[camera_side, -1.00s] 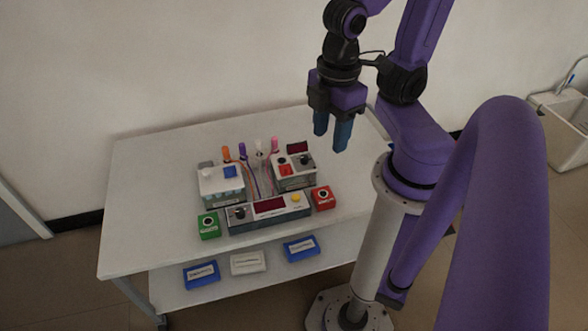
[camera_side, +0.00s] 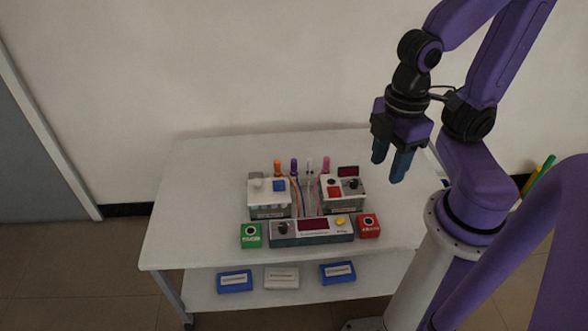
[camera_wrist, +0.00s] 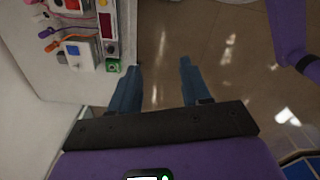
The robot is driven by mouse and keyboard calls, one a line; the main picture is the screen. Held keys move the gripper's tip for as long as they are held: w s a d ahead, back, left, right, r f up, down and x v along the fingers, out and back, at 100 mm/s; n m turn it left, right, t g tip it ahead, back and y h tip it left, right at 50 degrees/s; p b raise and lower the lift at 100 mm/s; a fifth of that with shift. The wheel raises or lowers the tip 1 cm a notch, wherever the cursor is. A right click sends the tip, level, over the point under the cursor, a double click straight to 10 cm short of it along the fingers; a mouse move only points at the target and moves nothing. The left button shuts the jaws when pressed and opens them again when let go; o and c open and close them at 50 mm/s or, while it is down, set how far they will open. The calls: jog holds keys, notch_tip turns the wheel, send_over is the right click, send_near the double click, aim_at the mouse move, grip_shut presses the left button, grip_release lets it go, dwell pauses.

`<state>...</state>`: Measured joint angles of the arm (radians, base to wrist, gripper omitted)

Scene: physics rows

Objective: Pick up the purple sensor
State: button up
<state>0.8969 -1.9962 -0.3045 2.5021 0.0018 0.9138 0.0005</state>
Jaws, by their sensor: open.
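The purple sensor (camera_side: 294,166) is a slim upright probe at the back of the instruments on the white table (camera_side: 190,180). It stands between an orange probe (camera_side: 277,168) and a white probe (camera_side: 309,166), with a pink probe (camera_side: 326,165) farther right. My gripper (camera_side: 390,168) is open and empty, pointing down, to the right of the probes and above their level in the side view. In the wrist view the open fingers (camera_wrist: 158,66) have bare floor between them.
Two instrument boxes (camera_side: 269,197) (camera_side: 343,195) and a long display unit (camera_side: 311,231) stand in front of the probes, with cables among them. A green block (camera_side: 251,236) and a red block (camera_side: 368,226) flank the unit. The table's left part is clear.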

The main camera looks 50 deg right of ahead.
jog(key=shift+o, duration=0.9)
